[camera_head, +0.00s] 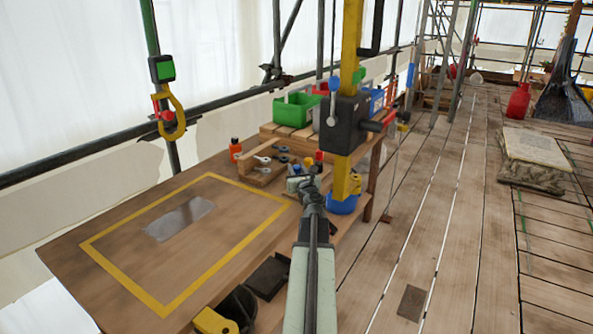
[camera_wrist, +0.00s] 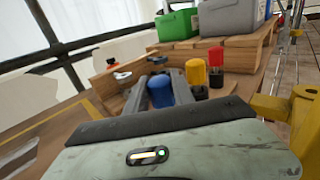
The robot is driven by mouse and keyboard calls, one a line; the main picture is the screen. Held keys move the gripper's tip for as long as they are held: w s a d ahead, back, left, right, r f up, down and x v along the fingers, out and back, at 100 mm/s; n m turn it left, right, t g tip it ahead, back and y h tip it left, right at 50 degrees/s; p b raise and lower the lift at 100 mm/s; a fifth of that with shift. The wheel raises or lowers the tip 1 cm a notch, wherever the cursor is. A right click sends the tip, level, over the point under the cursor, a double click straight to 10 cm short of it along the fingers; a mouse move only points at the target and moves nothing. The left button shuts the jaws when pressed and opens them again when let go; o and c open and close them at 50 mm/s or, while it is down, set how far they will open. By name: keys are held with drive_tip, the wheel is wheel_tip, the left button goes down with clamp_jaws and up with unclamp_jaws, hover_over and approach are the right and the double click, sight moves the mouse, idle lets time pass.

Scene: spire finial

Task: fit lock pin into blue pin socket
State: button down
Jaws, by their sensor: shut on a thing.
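My gripper (camera_head: 308,186) is at the right edge of the workbench, beside the yellow post. In the wrist view my gripper (camera_wrist: 160,92) has its grey fingers on either side of a blue-topped pin (camera_wrist: 160,91). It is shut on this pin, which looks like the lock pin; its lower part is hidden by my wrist. A yellow-topped piece (camera_wrist: 196,73) and a red-topped piece (camera_wrist: 216,60) stand just beyond, to the right. A blue round piece (camera_head: 343,204) sits at the post's foot; I cannot tell whether it is the blue pin socket.
The yellow post (camera_head: 351,50) with a dark block (camera_head: 340,124) stands close right of my gripper. A wooden shelf holds a green bin (camera_head: 297,108), with wrenches (camera_head: 263,159) and an orange bottle (camera_head: 235,149) nearby. The yellow-framed bench area (camera_head: 228,222) is mostly clear.

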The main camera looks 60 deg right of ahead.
drive_tip(key=shift+f+b, duration=0.5)
drive_tip(key=shift+f, duration=0.1)
drive_tip(key=c, duration=1)
unclamp_jaws()
drive_tip(key=v, duration=0.8)
drive_tip(key=shift+w+d, duration=0.1)
